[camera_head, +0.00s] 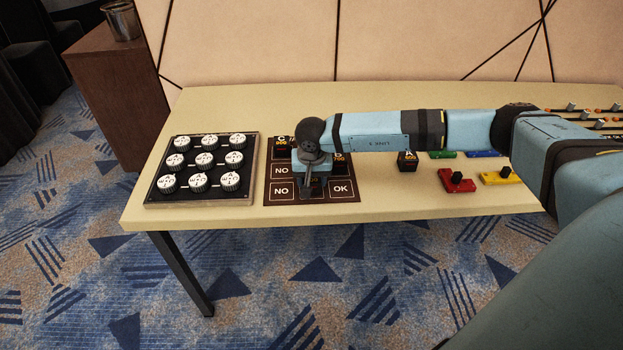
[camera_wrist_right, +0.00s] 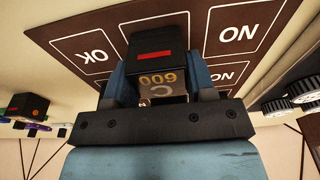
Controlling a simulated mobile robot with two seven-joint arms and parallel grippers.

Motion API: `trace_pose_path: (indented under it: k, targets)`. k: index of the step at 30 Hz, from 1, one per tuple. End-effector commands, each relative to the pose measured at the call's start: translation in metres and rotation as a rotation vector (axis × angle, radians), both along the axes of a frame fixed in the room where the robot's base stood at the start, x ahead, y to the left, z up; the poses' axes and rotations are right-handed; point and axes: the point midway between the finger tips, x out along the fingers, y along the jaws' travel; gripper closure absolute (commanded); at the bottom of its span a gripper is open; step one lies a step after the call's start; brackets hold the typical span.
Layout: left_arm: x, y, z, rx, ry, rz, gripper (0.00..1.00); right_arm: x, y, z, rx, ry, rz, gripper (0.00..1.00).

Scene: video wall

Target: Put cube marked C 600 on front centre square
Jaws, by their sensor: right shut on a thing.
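My right gripper (camera_head: 312,190) points down over the front middle of the brown marked mat (camera_head: 331,207), between its front NO and OK squares. In the right wrist view the gripper (camera_wrist_right: 160,80) is shut on a black cube (camera_wrist_right: 157,48) marked C 600, seen upside down, with a red bar on it. The OK and NO squares show either side of the cube. The front centre square is hidden by the gripper and cube; I cannot tell whether the cube touches the mat. My left gripper is not in view.
Two orange-lettered black cubes, one marked C (camera_head: 281,148) and one (camera_head: 339,162) partly behind the arm, stand on the mat. Left is a board of white knobs (camera_head: 202,165). Right are a black cube (camera_head: 407,161) and red (camera_head: 457,181) and yellow (camera_head: 500,176) pieces.

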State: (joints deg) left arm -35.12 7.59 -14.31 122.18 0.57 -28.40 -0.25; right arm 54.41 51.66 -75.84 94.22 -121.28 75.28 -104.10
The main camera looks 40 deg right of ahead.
Motion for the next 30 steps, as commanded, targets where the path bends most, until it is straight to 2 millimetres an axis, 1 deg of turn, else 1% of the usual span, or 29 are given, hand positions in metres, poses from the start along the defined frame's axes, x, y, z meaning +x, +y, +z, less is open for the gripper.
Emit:
trace_pose_path:
  k: [7, 11, 12, 14, 15, 23, 26, 29, 30]
  targets:
    - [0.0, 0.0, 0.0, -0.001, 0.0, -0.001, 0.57, 0.0, 0.0, -0.001, 0.0, -0.001, 0.0, 0.74]
    - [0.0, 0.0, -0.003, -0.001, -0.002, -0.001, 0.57, 0.0, 0.0, -0.006, -0.001, -0.001, 0.0, 0.74]
    - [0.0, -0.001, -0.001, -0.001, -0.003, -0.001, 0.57, 0.0, 0.0, -0.004, -0.001, -0.001, 0.0, 0.43]
    - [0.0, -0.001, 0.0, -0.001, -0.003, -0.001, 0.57, 0.0, 0.0, -0.004, -0.001, -0.001, 0.0, 0.29]
    - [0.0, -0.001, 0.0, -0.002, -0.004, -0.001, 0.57, 0.0, 0.0, -0.004, -0.001, -0.001, 0.0, 0.24]
    - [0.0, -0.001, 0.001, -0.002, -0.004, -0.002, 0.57, 0.0, 0.0, -0.003, -0.001, -0.001, 0.0, 0.24]
    - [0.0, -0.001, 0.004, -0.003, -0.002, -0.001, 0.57, 0.0, 0.0, 0.004, 0.0, -0.002, 0.0, 0.24]
    - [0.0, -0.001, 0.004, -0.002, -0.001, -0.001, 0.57, -0.002, 0.001, 0.018, -0.002, -0.002, 0.001, 0.24]
    - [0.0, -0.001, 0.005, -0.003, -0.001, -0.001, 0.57, -0.003, 0.001, 0.026, -0.001, -0.003, 0.001, 0.24]
